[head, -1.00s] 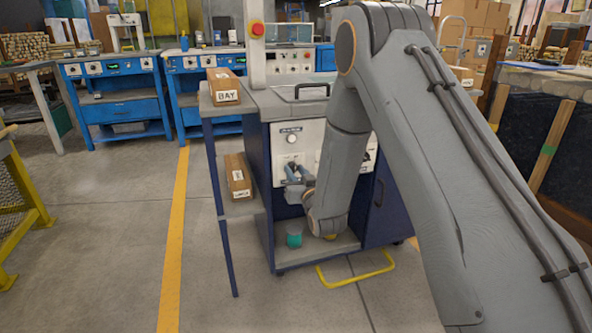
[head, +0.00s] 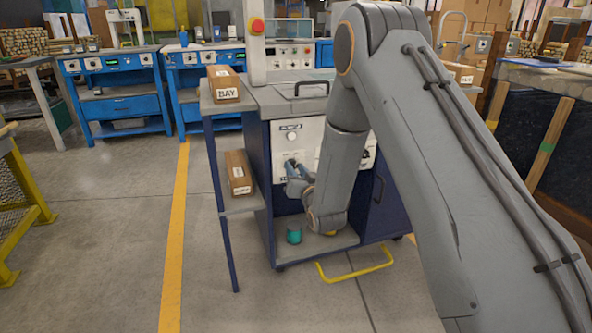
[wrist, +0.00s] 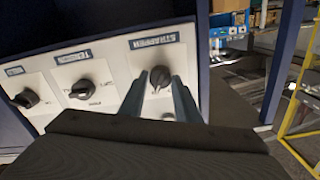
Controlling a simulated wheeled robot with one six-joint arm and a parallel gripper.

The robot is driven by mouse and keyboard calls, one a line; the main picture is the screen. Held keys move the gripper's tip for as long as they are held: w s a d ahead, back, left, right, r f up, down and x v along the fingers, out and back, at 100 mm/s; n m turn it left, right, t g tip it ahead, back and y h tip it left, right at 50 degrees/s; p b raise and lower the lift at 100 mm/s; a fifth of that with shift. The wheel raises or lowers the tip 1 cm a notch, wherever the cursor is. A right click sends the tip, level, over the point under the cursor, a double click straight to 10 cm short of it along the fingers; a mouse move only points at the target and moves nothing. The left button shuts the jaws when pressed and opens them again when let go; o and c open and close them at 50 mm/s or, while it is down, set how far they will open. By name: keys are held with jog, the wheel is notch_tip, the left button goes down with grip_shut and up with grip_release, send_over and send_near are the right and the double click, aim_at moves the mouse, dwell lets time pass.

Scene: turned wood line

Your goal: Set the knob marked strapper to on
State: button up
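The strapper knob (wrist: 161,78) is a dark round knob on a white plate in the wrist view, beside a blue label reading STRAPPER (wrist: 152,41). My gripper (wrist: 169,80) has its two fingers apart, with the tips at the knob. One finger overlaps the knob's edge; whether they touch it I cannot tell. The knob's pointer setting is not clear. In the head view my gripper (head: 291,170) is at the white front panel (head: 311,133) of the dark blue cart, and my arm hides part of that panel.
Two more dark knobs, one at the middle plate (wrist: 82,89) and one at the far left (wrist: 27,98), sit in the same row. A teal cup (head: 293,234) stands on the cart's lower shelf. Boxes (head: 224,86) lie on the side shelves. A yellow bar (head: 355,266) juts out low in front.

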jog(key=o, duration=0.3)
jog(key=shift+s, duration=0.1)
jog(key=p+v, duration=0.1)
jog(key=v, duration=0.6)
jog(key=shift+s, duration=0.25)
